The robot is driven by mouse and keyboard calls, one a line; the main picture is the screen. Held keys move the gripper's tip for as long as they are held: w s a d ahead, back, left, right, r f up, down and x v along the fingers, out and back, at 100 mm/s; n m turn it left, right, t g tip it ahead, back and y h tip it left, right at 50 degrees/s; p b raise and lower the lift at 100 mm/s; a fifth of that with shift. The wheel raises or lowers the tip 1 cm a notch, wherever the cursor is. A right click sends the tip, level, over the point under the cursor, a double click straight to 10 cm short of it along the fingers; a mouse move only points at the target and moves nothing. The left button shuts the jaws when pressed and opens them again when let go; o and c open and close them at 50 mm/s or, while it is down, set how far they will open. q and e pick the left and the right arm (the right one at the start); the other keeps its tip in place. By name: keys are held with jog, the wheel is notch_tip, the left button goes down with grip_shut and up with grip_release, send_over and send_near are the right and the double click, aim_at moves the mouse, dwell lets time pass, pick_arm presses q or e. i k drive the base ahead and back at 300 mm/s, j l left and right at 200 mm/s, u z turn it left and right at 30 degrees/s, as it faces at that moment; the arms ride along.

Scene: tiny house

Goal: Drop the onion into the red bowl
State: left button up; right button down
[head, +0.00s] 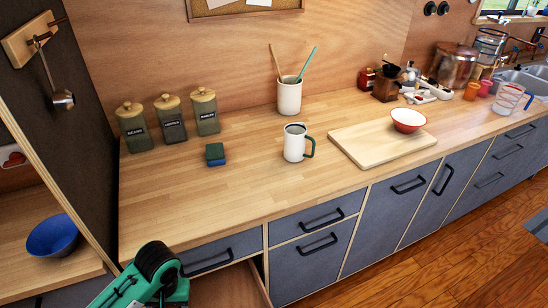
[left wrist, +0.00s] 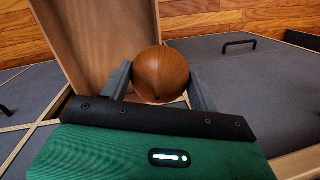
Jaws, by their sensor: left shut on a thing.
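A brown, round onion (left wrist: 160,75) is between the fingers of my left gripper (left wrist: 160,88) in the left wrist view. The gripper is shut on it, above or beside an open wooden drawer. In the head view my left arm comes in at the bottom left, in front of the counter; its fingers and the onion are hidden there. The red bowl (head: 408,121), white inside, sits upright on a wooden cutting board (head: 360,151) at the right of the counter, well away from the left arm. My right gripper is in neither view.
The open drawer (head: 226,285) juts out below the counter (head: 230,195). A white mug (head: 295,146), a utensil crock (head: 289,98), a sponge (head: 215,155) and canisters (head: 170,124) stand on the counter. Its front left part is clear. A blue bowl (head: 52,237) is at far left.

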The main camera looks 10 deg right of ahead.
aim_at(402, 128)
jog(key=i+l, duration=0.1)
jog(key=l, duration=1.15)
jog(key=i+l, duration=0.15)
jog(key=l, duration=0.5)
